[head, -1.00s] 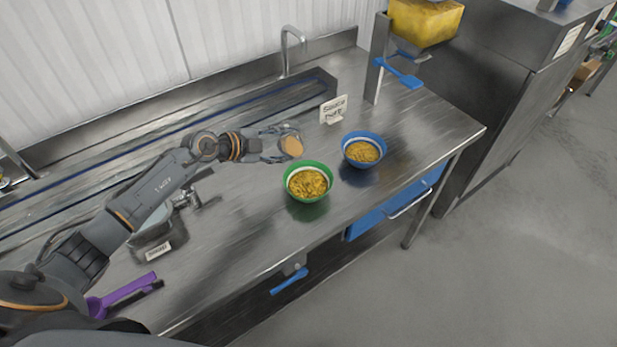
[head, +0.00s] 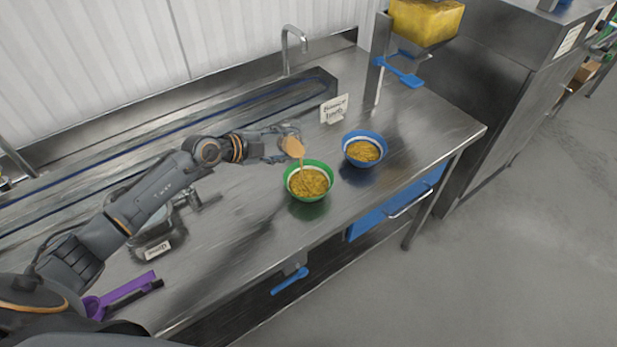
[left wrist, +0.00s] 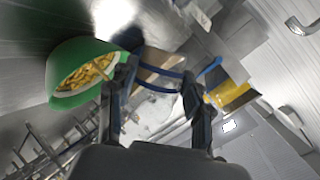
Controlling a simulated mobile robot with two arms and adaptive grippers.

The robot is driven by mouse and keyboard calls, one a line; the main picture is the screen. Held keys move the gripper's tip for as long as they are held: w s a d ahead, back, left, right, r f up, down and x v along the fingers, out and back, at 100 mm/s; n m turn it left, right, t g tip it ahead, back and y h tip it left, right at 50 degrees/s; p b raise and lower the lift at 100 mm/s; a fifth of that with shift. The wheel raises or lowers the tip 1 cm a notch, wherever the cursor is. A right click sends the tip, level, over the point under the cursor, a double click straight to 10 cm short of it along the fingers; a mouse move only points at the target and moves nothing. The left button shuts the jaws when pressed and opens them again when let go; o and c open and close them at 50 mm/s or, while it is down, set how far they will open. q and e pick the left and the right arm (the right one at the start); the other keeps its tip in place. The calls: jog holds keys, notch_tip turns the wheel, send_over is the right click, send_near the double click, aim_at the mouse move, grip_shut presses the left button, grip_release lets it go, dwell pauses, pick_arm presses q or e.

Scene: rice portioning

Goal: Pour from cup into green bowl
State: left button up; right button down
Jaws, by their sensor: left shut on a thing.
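My left gripper (head: 283,143) is shut on a small cup (head: 294,147), whose tan, round mouth faces the camera. The cup is tilted above the far left rim of the green bowl (head: 307,200). A thin tan stream runs from the cup down into this bowl, which holds yellow-brown food. The left wrist view shows the green bowl (left wrist: 58,66) left of the two fingers; the cup between them is hard to make out there. My right gripper is in neither view.
A blue bowl (head: 364,162) with similar food stands right of the green one. A small sign (head: 334,109) stands behind them. A purple scoop (head: 122,292) and a scale-like device (head: 150,230) lie at the left. Bare steel counter (head: 235,230) surrounds the green bowl.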

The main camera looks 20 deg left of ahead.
pick_arm(q)
jog(key=shift+w+f, duration=0.15)
jog(key=shift+w, duration=0.05)
jog(key=shift+s, duration=0.2)
jog(key=shift+m+b, duration=0.3)
jog(key=shift+w+d+t+y, duration=0.1)
jog(key=shift+w+t+y, duration=0.05)
jog(key=shift+t+y, duration=0.15)
jog(key=shift+s, duration=0.2)
jog(key=shift+w, duration=0.15)
jog(key=shift+s+r+m, duration=0.2)
jog(key=shift+r+m, duration=0.05)
jog(key=shift+m, duration=0.05)
jog(key=shift+w+d+t+y, duration=0.1)
jog(key=shift+w+t+y, duration=0.05)
jog(key=shift+t+y, duration=0.15)
